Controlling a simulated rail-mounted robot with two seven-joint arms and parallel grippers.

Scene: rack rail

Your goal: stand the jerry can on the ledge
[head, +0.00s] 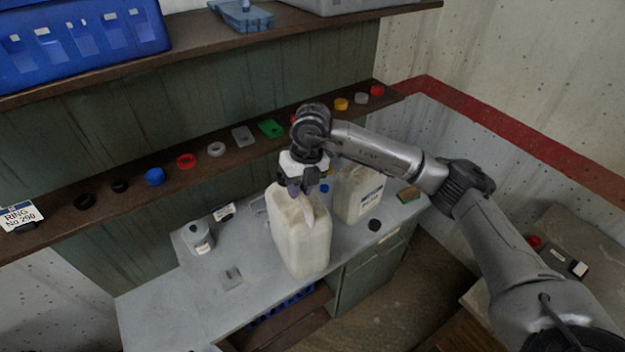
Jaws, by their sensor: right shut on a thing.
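A whitish translucent jerry can (302,243) is upright at the middle of the head view, over the front part of the grey counter. My right gripper (303,188) reaches down from above and is shut on the can's top handle. I cannot tell whether its base touches the counter. A second, similar can (360,196) with a label stands behind it to the right, partly hidden by my wrist and the held can. A narrow brown ledge (215,165) runs along the green back panel above the counter. My left gripper is not in view.
Several coloured caps and small items, such as a blue cap (154,176), line the ledge. A blue crate (80,45) sits on the upper shelf (220,40). The counter's left front is mostly clear.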

